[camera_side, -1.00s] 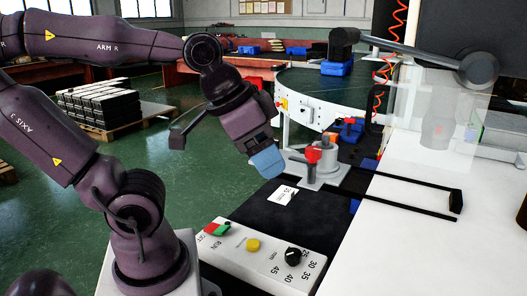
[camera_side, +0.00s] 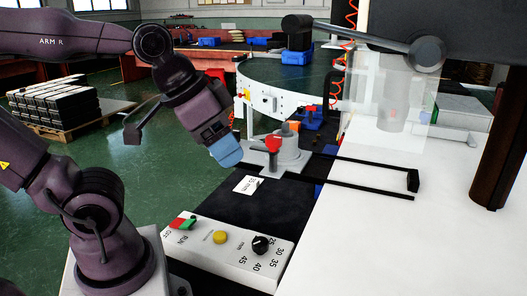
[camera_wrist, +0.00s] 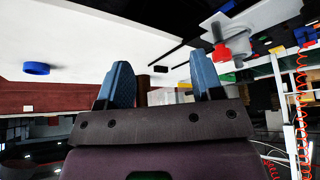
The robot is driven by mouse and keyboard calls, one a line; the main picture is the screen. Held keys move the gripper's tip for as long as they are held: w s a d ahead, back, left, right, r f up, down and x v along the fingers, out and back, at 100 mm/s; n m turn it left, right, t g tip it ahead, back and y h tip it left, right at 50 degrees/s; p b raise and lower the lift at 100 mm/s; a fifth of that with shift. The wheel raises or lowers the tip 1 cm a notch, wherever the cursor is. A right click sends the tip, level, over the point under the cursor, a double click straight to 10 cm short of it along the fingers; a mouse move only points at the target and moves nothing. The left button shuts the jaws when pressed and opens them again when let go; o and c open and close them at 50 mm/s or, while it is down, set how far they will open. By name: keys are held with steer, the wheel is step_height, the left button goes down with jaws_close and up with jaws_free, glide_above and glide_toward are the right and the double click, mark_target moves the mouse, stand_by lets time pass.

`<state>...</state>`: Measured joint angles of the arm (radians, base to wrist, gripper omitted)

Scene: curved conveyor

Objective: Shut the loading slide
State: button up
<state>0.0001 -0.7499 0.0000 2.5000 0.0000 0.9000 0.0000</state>
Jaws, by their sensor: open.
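A red knob (camera_side: 272,144) stands on the fixture. My gripper (camera_side: 226,152), with blue fingertips, hangs tilted left of the red knob, apart from it and from the rails. In the wrist view my gripper (camera_wrist: 160,82) has its two blue fingers apart with nothing held; the red knob (camera_wrist: 221,53) is beyond the right finger.
A control panel (camera_side: 222,248) with a red-green switch, yellow button and black dial lies in front. A white card (camera_side: 248,185) lies on the black surface. The curved conveyor (camera_side: 285,95) is behind.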

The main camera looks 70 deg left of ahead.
steer(key=shift+a, duration=0.2)
steer(key=c, duration=0.3)
steer(key=a, duration=0.1)
steer(key=w+a+f+n, duration=0.1)
steer(key=a+n+g, duration=0.1)
steer(key=shift+w+f+y, duration=0.25)
steer(key=shift+w+y, duration=0.05)
jaws_close()
steer(key=w+a+n+g+h, duration=0.1)
steer(key=w+a+n, duration=0.2)
steer(key=a+n, duration=0.3)
steer(key=w+a+f+n+h, duration=0.1)
steer(key=w+a+n, duration=0.2)
steer(key=a+n, duration=0.3)
steer(key=w+a+f+n+g+h, duration=0.1)
steer(key=w+a+n, duration=0.2)
steer(key=a+n, duration=0.2)
steer(key=shift+a+n+g, duration=0.3)
steer(key=shift+a+n, duration=0.1)
steer(key=shift+a, duration=1.2)
steer(key=w+d+f+n, duration=0.1)
steer(key=f, duration=0.1)
steer(key=w+d+f+n, duration=0.1)
steer(key=f+n, duration=0.1)
steer(key=w+d+f+n+h, duration=0.1)
steer(key=f+n, duration=0.1)
steer(key=f, duration=0.1)
steer(key=shift+w, duration=0.4)
